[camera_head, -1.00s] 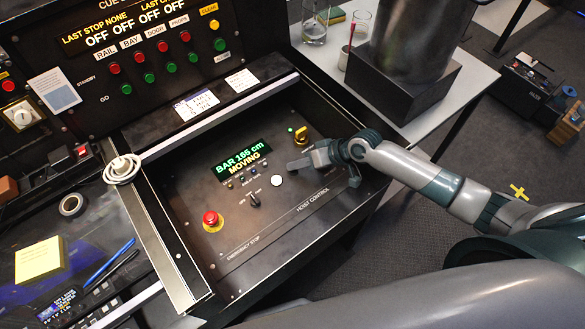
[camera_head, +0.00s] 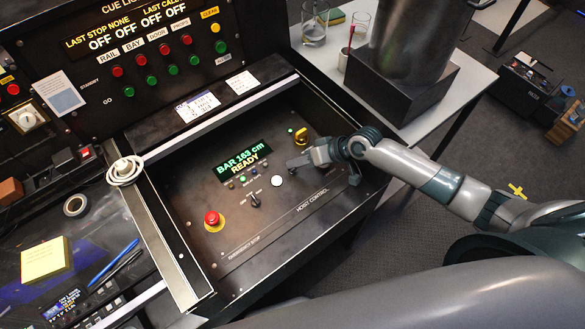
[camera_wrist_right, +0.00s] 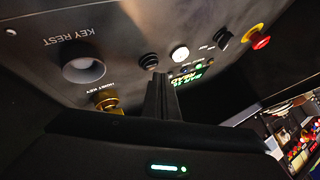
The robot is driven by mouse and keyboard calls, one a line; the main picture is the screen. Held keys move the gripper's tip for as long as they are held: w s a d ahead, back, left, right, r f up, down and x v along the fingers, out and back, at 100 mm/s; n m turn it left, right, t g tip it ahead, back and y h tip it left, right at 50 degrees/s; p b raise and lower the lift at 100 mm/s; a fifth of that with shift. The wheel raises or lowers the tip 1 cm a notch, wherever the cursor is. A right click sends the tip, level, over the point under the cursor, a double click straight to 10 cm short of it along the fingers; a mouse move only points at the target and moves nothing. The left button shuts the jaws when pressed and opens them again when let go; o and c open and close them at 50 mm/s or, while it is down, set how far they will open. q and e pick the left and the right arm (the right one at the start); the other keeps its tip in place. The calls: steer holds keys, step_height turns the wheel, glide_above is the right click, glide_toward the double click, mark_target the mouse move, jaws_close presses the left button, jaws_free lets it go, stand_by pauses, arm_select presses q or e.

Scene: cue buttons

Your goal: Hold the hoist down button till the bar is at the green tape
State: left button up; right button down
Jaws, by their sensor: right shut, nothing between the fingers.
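The hoist control panel (camera_head: 300,215) has a display (camera_head: 242,162) reading about "BAR 163 cm READY". A white round button (camera_head: 277,180) sits right of a selector knob (camera_head: 254,200). A black round button (camera_wrist_right: 148,62) shows beside the white button (camera_wrist_right: 180,54) in the right wrist view; I cannot read which one is down. My right gripper (camera_head: 293,164) is shut and empty, its tips low over the panel by the black button. In the right wrist view the fingers (camera_wrist_right: 160,90) look just short of that button; contact is unclear. Bar, green tape and my left gripper are not in view.
A red emergency stop (camera_head: 212,219) is at the panel's left. A yellow key switch (camera_head: 301,136) stands close behind my right gripper. A raised metal rail (camera_head: 160,245) borders the panel. A dark cylinder on a block (camera_head: 400,85) and glasses (camera_head: 314,25) stand behind.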

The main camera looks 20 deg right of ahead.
mark_target(297, 171)
steer(key=shift+r, duration=0.1)
step_height(297, 171, up, 5)
steer(key=p, duration=0.4)
steer(key=shift+p, duration=0.35)
stand_by(0.6)
